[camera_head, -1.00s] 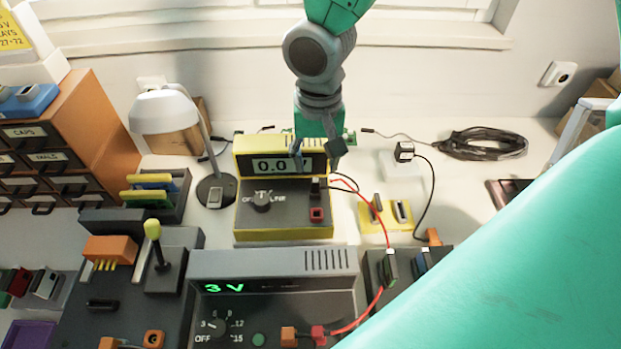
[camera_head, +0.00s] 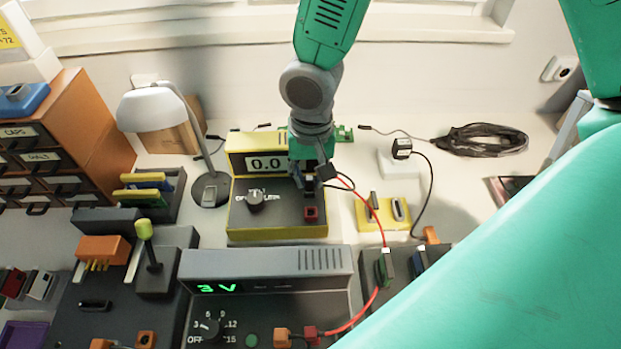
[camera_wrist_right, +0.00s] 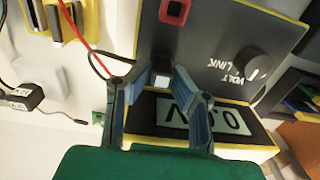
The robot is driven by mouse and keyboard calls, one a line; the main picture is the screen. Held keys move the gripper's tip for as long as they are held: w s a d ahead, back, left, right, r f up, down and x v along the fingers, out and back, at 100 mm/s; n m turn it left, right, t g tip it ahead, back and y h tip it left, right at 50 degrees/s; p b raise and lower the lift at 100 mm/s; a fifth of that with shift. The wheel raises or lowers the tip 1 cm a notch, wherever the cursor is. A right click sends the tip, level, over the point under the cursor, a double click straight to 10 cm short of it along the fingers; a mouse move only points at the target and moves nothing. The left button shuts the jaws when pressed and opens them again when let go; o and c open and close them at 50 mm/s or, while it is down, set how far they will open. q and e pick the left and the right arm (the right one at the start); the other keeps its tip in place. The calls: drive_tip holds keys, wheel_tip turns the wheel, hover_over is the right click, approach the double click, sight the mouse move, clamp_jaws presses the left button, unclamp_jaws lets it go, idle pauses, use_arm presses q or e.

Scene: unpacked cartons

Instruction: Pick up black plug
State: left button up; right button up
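The black plug (camera_head: 309,187) stands on the dark face of the yellow-edged volt meter (camera_head: 272,233), just behind a red socket (camera_head: 311,213). It also shows in the right wrist view (camera_wrist_right: 160,68), with a pale block at its gripper-side end and a thin black wire looping to the left. My right gripper (camera_head: 313,176) points down at the meter, its fingers on either side of the plug. In the wrist view the fingers (camera_wrist_right: 157,85) are apart, with a small gap to the plug. My left gripper is not in view.
A grey 3 V supply (camera_head: 265,265) stands in front of the meter, and a red lead (camera_head: 374,212) runs beside it. A yellow block (camera_head: 388,215) sits to the right. A lamp (camera_head: 152,110) and drawers (camera_head: 65,150) stand left. A black cable coil (camera_head: 480,143) lies behind right.

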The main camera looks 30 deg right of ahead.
sight(309, 177)
drive_tip(key=shift+s+a, duration=0.15)
drive_tip(key=shift+a, duration=0.05)
clamp_jaws()
drive_tip(key=shift+r, duration=0.15)
wheel_tip(309, 177, up, 10)
drive_tip(key=shift+f+p, duration=0.15)
drive_tip(key=shift+p, duration=0.65)
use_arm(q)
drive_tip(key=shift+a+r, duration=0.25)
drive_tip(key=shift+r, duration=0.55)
use_arm(e)
drive_tip(key=shift+d, duration=0.1)
